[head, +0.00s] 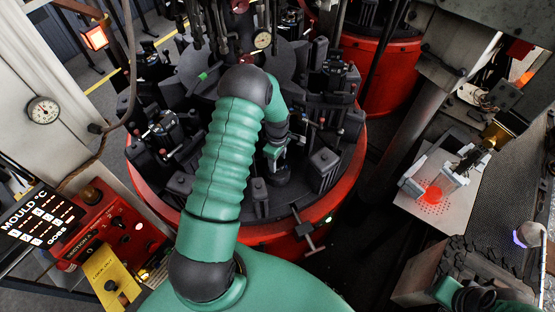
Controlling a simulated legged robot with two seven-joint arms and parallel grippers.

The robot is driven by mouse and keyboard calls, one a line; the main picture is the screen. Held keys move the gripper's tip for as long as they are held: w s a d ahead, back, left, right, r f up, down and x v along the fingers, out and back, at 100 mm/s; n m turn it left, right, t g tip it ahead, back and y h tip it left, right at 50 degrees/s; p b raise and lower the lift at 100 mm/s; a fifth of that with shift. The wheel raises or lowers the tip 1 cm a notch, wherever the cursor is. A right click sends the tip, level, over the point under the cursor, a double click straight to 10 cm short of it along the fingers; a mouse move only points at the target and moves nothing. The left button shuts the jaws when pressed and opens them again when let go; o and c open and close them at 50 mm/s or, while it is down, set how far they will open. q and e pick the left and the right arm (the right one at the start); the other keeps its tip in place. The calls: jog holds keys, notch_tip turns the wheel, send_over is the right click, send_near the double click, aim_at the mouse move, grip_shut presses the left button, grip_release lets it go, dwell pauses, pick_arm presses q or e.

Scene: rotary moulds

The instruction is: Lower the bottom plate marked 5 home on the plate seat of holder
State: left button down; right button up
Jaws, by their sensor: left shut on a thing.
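My left gripper (276,156) hangs from the green left arm at the front of the rotary mould table, just above a dark round piece (280,175). The gripper is shut, its fingers small and partly shaded. The dark piece lies at the holder among the black mould parts. The picture is too small to show a mark 5, or whether the plate touches its seat or is apart from it.
Black mould holders crowd around the gripper inside the red table rim (345,205). A red control box (115,225) stands at the left. At the right a pale plate (412,200) lies beneath a metal fixture with a red glow. A grey post (415,120) stands between.

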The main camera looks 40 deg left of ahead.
aim_at(278, 162)
pick_arm(q)
jog(key=shift+f+b, duration=0.35)
jog(key=shift+f, duration=0.1)
jog(key=c, duration=1)
grip_release()
jog(key=o, duration=0.4)
jog(key=shift+r, duration=0.1)
jog(key=shift+o, duration=0.2)
notch_tip(278, 162, up, 17)
jog(key=b, duration=0.2)
jog(key=shift+b, duration=0.35)
